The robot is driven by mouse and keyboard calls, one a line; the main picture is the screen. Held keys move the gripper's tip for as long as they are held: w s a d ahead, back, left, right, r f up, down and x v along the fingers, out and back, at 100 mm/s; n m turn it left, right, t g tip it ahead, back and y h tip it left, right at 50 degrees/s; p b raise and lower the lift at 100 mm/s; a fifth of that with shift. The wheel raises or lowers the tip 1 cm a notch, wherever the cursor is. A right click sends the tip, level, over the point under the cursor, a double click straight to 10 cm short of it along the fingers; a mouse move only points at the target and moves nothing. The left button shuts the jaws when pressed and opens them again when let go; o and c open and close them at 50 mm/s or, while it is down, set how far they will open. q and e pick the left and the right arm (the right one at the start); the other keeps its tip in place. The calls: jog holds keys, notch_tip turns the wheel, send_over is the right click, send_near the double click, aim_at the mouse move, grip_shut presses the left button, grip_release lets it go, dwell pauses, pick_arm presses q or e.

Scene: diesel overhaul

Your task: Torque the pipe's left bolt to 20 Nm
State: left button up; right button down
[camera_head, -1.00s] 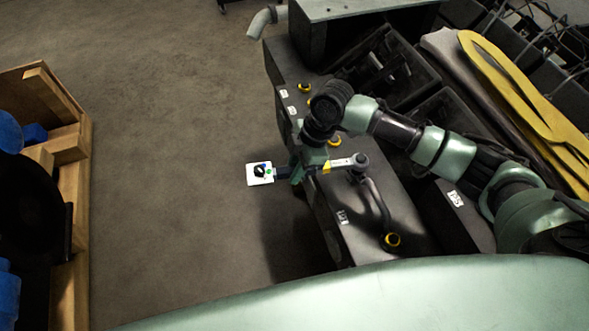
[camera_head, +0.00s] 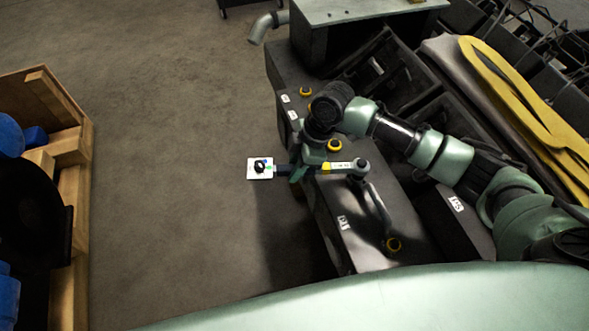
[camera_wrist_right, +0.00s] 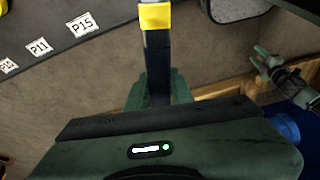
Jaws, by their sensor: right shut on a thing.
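My right gripper (camera_head: 308,172) is shut on the dark handle of a torque wrench (camera_head: 340,167). The wrench has a yellow band and lies nearly level in the head view. Its round head sits over the upper end of the curved grey pipe (camera_head: 377,207). The bolt under the head is hidden. A white display card (camera_head: 260,168) shows at the handle's free end; its reading is too small to tell. In the right wrist view the handle (camera_wrist_right: 157,65) runs up from my green fingers. There, my left gripper (camera_wrist_right: 262,60) appears small at the right; its opening is unclear.
The pipe lies on a dark engine block (camera_head: 375,250) with yellow-ringed ports (camera_head: 393,244) and white labels (camera_head: 343,222). A wooden crate (camera_head: 75,190) with blue items stands at the left. Open floor (camera_head: 170,170) lies between. Yellow-edged panels (camera_head: 510,90) are at the right.

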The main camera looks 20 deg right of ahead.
jog(key=shift+w+d+r, duration=0.1)
jog(key=shift+w, duration=0.2)
jog(key=shift+w, duration=0.25)
jog(key=shift+r, duration=0.15)
jog(key=shift+r, duration=1.55)
jog(key=shift+r, duration=2.95)
jog(key=shift+s, duration=0.15)
